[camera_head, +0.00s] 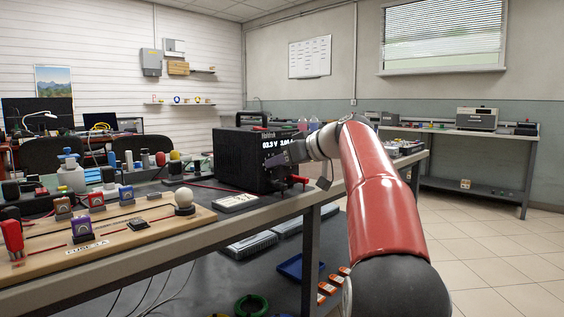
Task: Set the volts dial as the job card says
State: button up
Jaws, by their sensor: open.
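The black bench power supply (240,158) stands on the workbench in the middle of the view. Its lit display (280,143) reads 03.3 V and about 3.00 A; the last digits of the amps are partly cut off. My gripper (285,170) is open at the supply's front panel, close to it below the display. It covers much of the panel, so I cannot make out the volts dial or whether the fingers touch it. A white card (236,202) lies flat on the bench in front of the supply; its print is too small to read.
A wooden board (110,240) with fuses, a white bulb and a "FUSE 1 A" label fills the left bench. Bottles and small parts stand behind it. A lower shelf (225,280) holds a blue tray (300,267) and cases. The floor at right is clear.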

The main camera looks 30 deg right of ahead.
jog(key=shift+c, duration=0.3)
grip_shut()
jog(key=shift+p, duration=0.3)
jog(key=shift+w+d+m+g+y+p, duration=0.1)
jog(key=shift+d+m+g+y+p, duration=0.15)
jog(key=shift+m+y+p, duration=0.65)
jog(key=m+y+p, duration=0.1)
jog(key=m, duration=0.1)
jog(key=shift+f+m+p, duration=0.1)
jog(key=shift+m+p, duration=0.25)
jog(key=shift+m, duration=0.05)
jog(key=m+y, duration=0.1)
jog(key=m+y+p, duration=0.1)
jog(key=shift+w+d+f+m, duration=0.1)
jog(key=shift+d+f+m, duration=0.1)
jog(key=shift+m, duration=0.1)
jog(key=shift+f+m+y, duration=0.2)
jog(key=shift+m+y, duration=0.4)
jog(key=shift+m, duration=0.9)
